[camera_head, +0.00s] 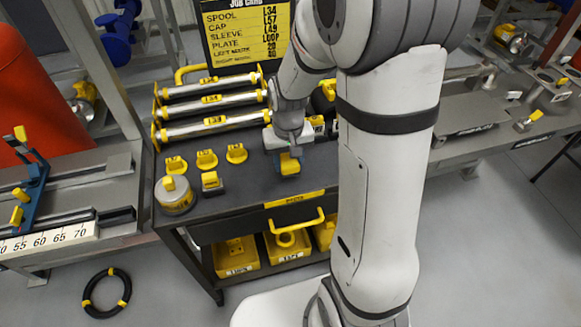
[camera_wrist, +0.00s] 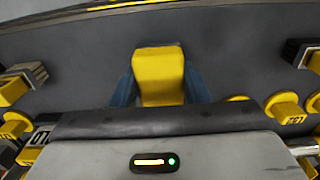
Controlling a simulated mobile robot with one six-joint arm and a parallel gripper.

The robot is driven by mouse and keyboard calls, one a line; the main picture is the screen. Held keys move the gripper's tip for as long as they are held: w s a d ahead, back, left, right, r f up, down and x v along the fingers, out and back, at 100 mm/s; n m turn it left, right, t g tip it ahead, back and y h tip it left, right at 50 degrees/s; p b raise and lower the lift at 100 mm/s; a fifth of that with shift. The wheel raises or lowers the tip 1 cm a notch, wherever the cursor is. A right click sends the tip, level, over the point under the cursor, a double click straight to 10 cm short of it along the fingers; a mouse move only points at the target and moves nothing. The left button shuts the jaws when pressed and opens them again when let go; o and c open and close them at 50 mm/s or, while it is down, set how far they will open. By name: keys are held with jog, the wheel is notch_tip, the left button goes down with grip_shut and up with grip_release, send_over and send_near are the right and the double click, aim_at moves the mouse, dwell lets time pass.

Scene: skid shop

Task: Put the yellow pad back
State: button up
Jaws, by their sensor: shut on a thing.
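My gripper (camera_head: 287,160) is low over the dark top of the cart, right of the small yellow parts. Its blue fingers are shut on the yellow pad (camera_wrist: 160,75), a block that stands out between them in the wrist view. The pad also shows at the fingertips in the head view (camera_head: 290,166). I cannot tell whether the pad touches the cart top (camera_head: 245,192).
Yellow knobbed pieces (camera_head: 207,159), a yellow-topped block (camera_head: 211,181) and a round tin (camera_head: 175,195) stand left of my gripper. Silver tubes (camera_head: 213,106) lie in a yellow rack behind. Yellow bins (camera_head: 236,257) sit below. The cart top's front middle is clear.

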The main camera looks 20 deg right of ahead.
aim_at(288, 169)
jog(key=shift+f, duration=1.55)
jog(key=shift+a, duration=0.1)
jog(key=shift+f, duration=0.2)
jog(key=o, duration=0.9)
jog(key=shift+o, duration=0.2)
jog(key=shift+r, duration=0.15)
